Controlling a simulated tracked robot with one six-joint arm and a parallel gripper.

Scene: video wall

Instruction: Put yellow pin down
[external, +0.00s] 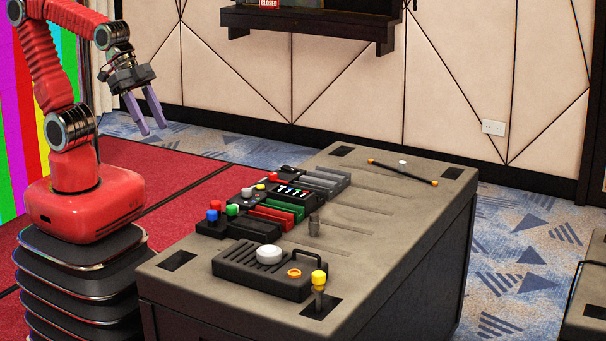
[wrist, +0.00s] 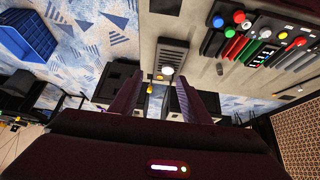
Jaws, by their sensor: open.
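The yellow pin (external: 319,278) has a yellow head on a metallic stem. It stands upright at the near corner of the grey table (external: 390,215), at a black square, beside the dark box. In the wrist view a small yellow spot, likely the pin (wrist: 150,88), shows far off between the fingers. My gripper (external: 145,117) is open and empty, raised above and well to the left of the table in the external view. Its two purple fingers (wrist: 158,98) show apart in the wrist view, with nothing held.
A dark box (external: 262,280) with a white button, orange ring and handle sits next to the pin. Behind it are coloured buttons and sliders (external: 275,195), a grey peg (external: 314,225) and a thin black rod (external: 402,172). A blue crate (wrist: 28,35) shows in the wrist view.

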